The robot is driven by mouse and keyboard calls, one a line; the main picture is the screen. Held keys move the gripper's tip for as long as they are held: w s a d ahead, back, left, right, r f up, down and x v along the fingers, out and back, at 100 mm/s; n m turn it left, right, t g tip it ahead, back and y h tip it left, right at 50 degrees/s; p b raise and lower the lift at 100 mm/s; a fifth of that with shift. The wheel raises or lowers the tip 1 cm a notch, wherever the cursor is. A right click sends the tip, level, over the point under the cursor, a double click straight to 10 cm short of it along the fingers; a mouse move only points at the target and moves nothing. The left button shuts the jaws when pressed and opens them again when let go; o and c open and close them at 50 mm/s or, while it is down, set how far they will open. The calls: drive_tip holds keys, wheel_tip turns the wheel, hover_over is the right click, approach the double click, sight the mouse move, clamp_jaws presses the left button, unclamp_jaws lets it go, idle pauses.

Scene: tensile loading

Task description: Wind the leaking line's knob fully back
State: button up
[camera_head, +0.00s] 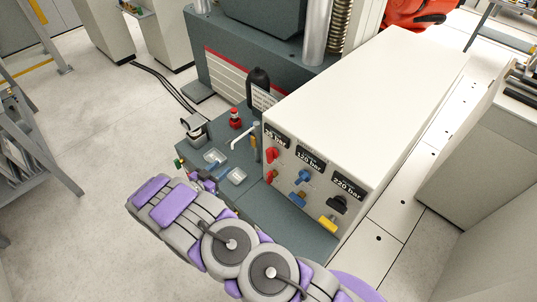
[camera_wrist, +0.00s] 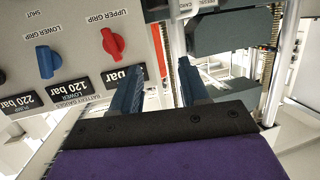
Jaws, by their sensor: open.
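The white cabinet's panel (camera_head: 300,185) carries a red knob (camera_head: 272,154), a blue knob (camera_head: 303,177) and a black knob (camera_head: 337,204), under black pressure labels. The two right-hand labels read 120 bar and 220 bar. In the wrist view the panel is upside down, with the red knob (camera_wrist: 112,42) marked UPPER GRIP and the blue knob (camera_wrist: 46,60) marked LOWER GRIP. My gripper (camera_wrist: 158,88) is open and empty; its fingers stand beside the panel, apart from both knobs. No leak shows on any line.
Lower on the panel are red, blue and yellow levers (camera_head: 327,223). Metal columns (camera_head: 316,35) rise behind. Open floor (camera_head: 60,220) lies left.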

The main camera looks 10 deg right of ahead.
drive_tip(key=s+d+f+h, duration=0.2)
drive_tip(key=s+d+h, duration=0.1)
drive_tip(key=s+h, duration=0.15)
drive_tip(key=b, duration=0.2)
approach(267, 156)
drive_tip(key=shift+m+g+y, duration=0.25)
drive_tip(key=shift+m+g, duration=0.15)
drive_tip(key=x, duration=0.9)
drive_tip(key=shift+w+d+r, duration=0.15)
drive_tip(key=shift+w+r, duration=0.1)
drive_tip(key=shift+r, duration=0.1)
drive_tip(key=shift+p, duration=0.3)
clamp_jaws()
